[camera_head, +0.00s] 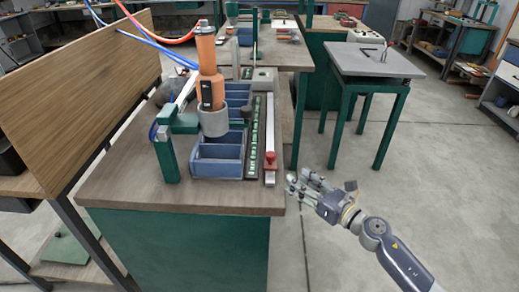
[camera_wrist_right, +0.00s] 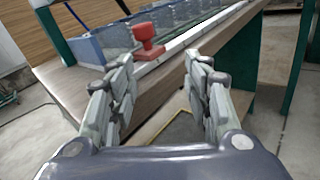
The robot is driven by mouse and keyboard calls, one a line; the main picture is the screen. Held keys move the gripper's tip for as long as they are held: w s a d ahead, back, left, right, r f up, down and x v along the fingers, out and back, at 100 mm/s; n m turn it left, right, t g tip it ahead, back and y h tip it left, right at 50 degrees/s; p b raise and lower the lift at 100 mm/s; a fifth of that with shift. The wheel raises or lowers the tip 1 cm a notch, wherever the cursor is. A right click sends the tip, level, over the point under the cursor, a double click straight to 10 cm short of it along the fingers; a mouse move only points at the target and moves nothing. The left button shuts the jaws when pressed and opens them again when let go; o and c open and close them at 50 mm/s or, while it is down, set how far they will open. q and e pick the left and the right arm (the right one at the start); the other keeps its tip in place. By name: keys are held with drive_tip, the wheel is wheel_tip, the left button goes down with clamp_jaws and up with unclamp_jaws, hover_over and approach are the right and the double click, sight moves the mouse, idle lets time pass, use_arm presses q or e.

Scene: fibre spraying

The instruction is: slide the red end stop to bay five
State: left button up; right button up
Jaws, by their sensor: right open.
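The red end stop (camera_head: 267,160) sits at the near end of a pale rail (camera_head: 270,130) on the workbench, right of a green strip with marks too small to read. My right gripper (camera_head: 296,182) is open and empty, just off the bench's right edge, near and to the right of the stop. Its spread fingers also show in the right wrist view (camera_wrist_right: 158,90). My left gripper is not in view.
Blue bins (camera_head: 217,158) stand in a row left of the green strip (camera_head: 254,135). An orange spray tool (camera_head: 208,75) stands in a grey holder on a green post (camera_head: 165,155). A grey-topped table (camera_head: 372,62) stands at the right, with open floor before it.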

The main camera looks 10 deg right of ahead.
sight(274, 159)
drive_tip(key=w+a+r+n, duration=0.1)
drive_tip(key=w+a, duration=0.1)
drive_tip(key=w+a+r+p, duration=0.1)
drive_tip(key=w+a, duration=0.1)
drive_tip(key=w, duration=0.1)
drive_tip(key=w+a+r+n+y+p, duration=0.1)
drive_tip(key=w+a, duration=0.1)
drive_tip(key=w, duration=0.1)
drive_tip(key=shift+w+r+n, duration=0.1)
drive_tip(key=shift+w+n, duration=0.15)
drive_tip(key=shift+n, duration=0.05)
drive_tip(key=shift+w+a, duration=0.25)
drive_tip(key=shift+w, duration=0.25)
clamp_jaws()
